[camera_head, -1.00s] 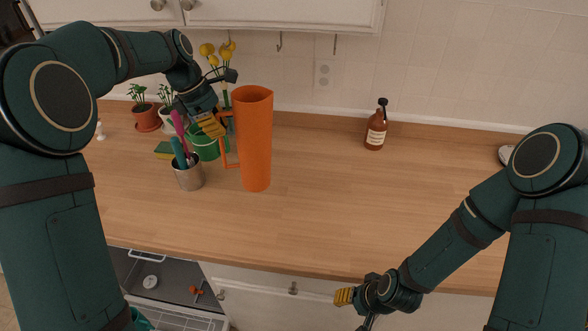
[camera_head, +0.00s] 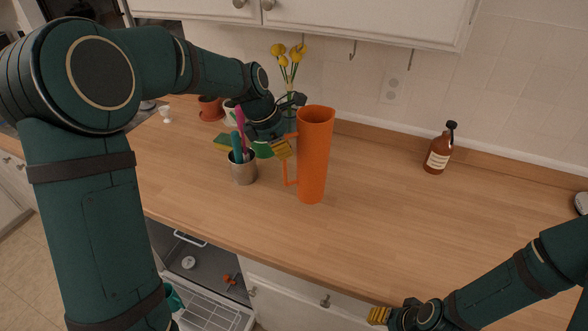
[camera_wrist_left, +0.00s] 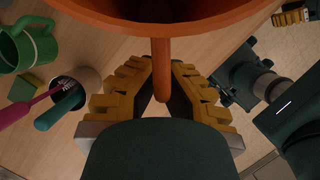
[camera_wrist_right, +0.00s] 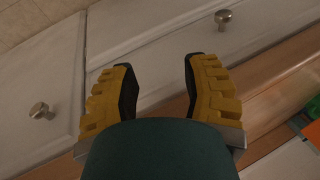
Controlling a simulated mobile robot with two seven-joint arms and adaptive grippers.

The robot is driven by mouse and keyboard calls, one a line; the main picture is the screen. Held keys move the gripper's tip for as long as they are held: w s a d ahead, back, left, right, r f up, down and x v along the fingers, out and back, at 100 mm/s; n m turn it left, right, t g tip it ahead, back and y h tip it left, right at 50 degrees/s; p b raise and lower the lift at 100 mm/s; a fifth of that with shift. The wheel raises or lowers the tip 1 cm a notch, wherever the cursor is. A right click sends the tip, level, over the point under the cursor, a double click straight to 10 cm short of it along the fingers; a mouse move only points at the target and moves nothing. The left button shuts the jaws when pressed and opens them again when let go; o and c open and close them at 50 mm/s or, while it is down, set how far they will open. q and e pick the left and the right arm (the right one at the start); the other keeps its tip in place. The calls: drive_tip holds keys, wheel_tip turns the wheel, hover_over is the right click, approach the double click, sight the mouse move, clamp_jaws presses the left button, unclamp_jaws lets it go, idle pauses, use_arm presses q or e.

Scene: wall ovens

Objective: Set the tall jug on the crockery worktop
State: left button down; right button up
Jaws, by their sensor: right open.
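The tall orange jug (camera_head: 316,155) stands upright on, or just above, the wooden worktop (camera_head: 400,215); I cannot tell if its base touches. Its handle is on the left side. My left gripper (camera_head: 285,149) reaches in from the left at the handle's upper part. In the left wrist view the handle (camera_wrist_left: 162,75) runs between the fingers, which are closed against it, and the jug's rim (camera_wrist_left: 100,8) shows above. My right gripper (camera_head: 380,316) is low in front of the worktop's front edge, open and empty; its fingers show apart in the right wrist view (camera_wrist_right: 160,65).
A metal cup (camera_head: 243,172) with utensils stands close left of the jug. A green mug (camera_wrist_left: 30,45), yellow flowers (camera_head: 290,60) and potted plants are near it. A brown bottle (camera_head: 439,152) stands at the back right. An open dishwasher (camera_head: 205,285) is below. The worktop right of the jug is clear.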

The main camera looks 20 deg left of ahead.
use_arm(q)
drive_tip(key=shift+f, duration=2.55)
drive_tip(key=shift+f+b, duration=0.2)
drive_tip(key=shift+b, duration=0.1)
drive_tip(key=c, duration=1.1)
unclamp_jaws()
drive_tip(key=shift+c, duration=0.2)
drive_tip(key=shift+r, duration=0.1)
drive_tip(key=p+v, duration=0.1)
drive_tip(key=v, duration=1.1)
drive_tip(key=shift+s, duration=0.1)
